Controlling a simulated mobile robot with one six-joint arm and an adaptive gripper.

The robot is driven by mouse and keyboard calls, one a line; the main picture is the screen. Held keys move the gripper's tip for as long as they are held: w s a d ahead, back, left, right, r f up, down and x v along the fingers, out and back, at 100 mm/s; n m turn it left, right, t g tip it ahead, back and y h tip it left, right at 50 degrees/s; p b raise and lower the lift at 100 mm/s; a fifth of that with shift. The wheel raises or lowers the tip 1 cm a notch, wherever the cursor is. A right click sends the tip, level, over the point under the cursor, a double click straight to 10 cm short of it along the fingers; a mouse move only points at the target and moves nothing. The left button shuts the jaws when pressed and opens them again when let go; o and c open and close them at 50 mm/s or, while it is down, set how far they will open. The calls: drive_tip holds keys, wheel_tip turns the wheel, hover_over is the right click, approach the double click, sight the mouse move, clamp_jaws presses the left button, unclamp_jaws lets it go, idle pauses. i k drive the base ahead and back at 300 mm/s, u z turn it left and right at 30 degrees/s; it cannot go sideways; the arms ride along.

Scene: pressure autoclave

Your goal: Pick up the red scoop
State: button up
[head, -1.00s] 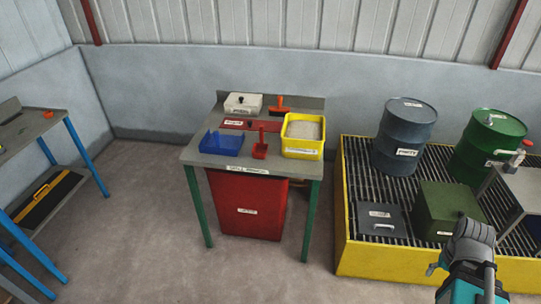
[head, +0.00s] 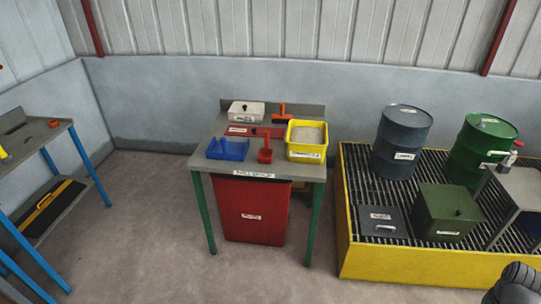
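The red scoop (head: 265,154) lies on the grey bench (head: 201,165) near its front edge. It sits between the blue tray (head: 227,149) on its left and the yellow bin (head: 306,154) on its right. Its handle points to the back of the bench. Part of my arm shows dark at the lower right corner of the head view, far from the bench. My gripper's fingers are not visible there.
A white box (head: 245,112), an orange-red tool (head: 283,113) and a red flat piece (head: 240,131) lie behind the scoop. A red bin (head: 250,212) stands under the bench. The yellow spill pallet (head: 400,264) with drums is at right. Floor in front is clear.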

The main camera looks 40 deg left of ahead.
sight(265, 154)
drive_tip(key=u, duration=0.2)
drive_tip(key=i, duration=1.15)
drive_tip(key=u, duration=0.95)
drive_tip(key=i, duration=0.9)
drive_tip(key=u, duration=0.55)
drive_tip(key=k, duration=0.95)
drive_tip(key=u, duration=0.1)
